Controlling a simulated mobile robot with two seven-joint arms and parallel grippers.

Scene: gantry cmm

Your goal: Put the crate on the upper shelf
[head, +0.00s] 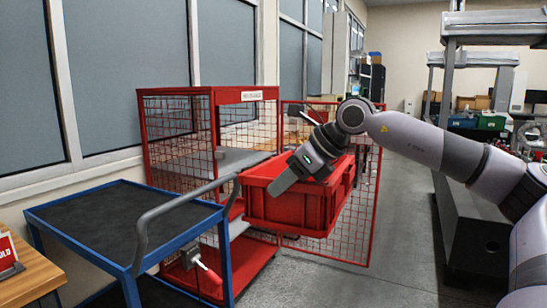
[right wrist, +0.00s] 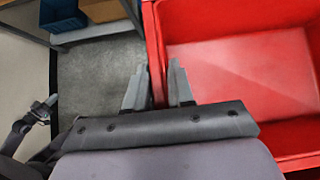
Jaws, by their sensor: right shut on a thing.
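The red crate (head: 285,213) hangs in front of the open side of a red mesh cage, clear of the floor. My right gripper (head: 284,181) is shut on the crate's near rim. In the right wrist view, the crate's wall (right wrist: 154,45) runs between the two fingers (right wrist: 158,88), and the visible part of the crate's inside is empty. The cage has a grey upper shelf (head: 236,160), partly hidden behind the crate. A lower shelf (head: 250,262) shows beneath the crate. My left gripper is not in view.
The cage's mesh door (head: 345,235) stands open behind and right of the crate. A blue cart (head: 100,215) with a grey handle stands close at the left front. A wooden table (head: 30,270) is at the lower left. Grey floor (head: 400,215) is free at the right.

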